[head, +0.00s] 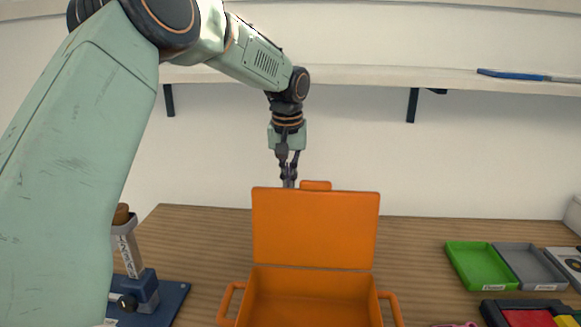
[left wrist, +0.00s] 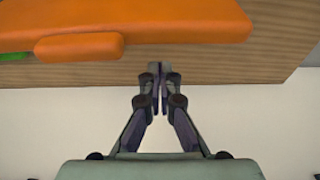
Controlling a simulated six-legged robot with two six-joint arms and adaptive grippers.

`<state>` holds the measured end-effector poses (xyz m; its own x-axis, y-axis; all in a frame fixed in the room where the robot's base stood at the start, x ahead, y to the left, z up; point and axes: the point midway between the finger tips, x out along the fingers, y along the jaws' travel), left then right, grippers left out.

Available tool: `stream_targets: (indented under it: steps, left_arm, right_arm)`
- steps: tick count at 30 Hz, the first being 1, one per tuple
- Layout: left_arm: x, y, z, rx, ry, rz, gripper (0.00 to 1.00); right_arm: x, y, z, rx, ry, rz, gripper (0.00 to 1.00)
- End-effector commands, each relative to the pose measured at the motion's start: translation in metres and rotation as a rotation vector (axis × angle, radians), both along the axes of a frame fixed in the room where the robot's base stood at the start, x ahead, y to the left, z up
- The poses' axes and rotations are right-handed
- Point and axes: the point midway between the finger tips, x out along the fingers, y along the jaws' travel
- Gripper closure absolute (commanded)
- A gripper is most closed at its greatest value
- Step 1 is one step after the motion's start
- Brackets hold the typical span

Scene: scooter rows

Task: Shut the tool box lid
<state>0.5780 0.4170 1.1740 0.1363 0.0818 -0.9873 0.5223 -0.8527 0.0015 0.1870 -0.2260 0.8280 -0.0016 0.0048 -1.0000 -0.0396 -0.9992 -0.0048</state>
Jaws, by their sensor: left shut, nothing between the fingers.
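An orange tool box (head: 306,296) stands on the wooden table, with handles at its left and right sides. Its orange lid (head: 315,230) is open and stands up at the back, with a tab on its top edge. My left gripper (head: 289,184) is shut and empty, pointing down at the lid's top edge, left of the tab; its tips seem to be behind the lid. In the left wrist view the lid (left wrist: 130,20) lies across the top, and the gripper (left wrist: 160,72) is a little apart from its edge. My right gripper is not in view.
A green tray (head: 480,268) and a grey tray (head: 530,268) lie to the right, near dark, red and yellow items. A blue-based device (head: 148,298) stands at the left. A wall shelf (head: 400,78) runs above, behind my left arm.

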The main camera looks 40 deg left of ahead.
Motion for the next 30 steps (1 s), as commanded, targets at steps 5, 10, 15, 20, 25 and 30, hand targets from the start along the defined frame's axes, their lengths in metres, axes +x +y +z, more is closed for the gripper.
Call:
stream_targets:
  steps: [5,10,15,20,25,30]
  left_arm:
    - [-0.011,-0.007,0.003,0.0,0.0,0.0,1.0]
    - [-0.016,-0.01,0.004,0.0,0.0,0.001,1.0]
    - [-0.017,-0.01,0.003,0.0,0.001,0.0,1.0]
    - [-0.017,-0.01,0.003,0.0,0.001,0.0,1.0]
    - [-0.016,-0.011,0.004,0.002,-0.002,0.0,1.0]
    - [-0.013,-0.012,0.005,0.011,-0.016,-0.001,1.0]
  right_arm:
    - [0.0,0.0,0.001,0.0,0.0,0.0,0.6]
    - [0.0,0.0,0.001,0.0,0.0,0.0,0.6]
    - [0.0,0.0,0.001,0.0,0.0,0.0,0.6]
    - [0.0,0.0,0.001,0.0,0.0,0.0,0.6]
    - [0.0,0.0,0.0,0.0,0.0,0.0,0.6]
    - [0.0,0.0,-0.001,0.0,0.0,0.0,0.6]
